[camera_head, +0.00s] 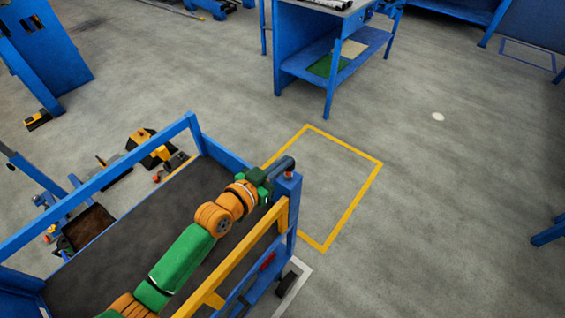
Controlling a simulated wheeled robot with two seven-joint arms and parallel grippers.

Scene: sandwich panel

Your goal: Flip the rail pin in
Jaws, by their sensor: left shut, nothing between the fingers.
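A blue-framed cart (110,252) with a dark deck fills the lower left. A yellow rail (243,262) runs along its near right side up to a blue corner post (292,205). A small orange-red piece (289,175), perhaps the rail pin, shows at the top of that post. My left arm reaches up across the deck. My left gripper (283,167) is shut with nothing held, right at the post top beside the orange-red piece; I cannot tell whether they touch. The gripper hides part of the post top. My right gripper is not in view.
A blue top bar (95,187) crosses the cart's far side. A yellow floor outline (345,210) lies right of the cart on open grey floor. A blue workbench (330,50) stands at the back. Yellow and black equipment (150,148) is beyond the cart.

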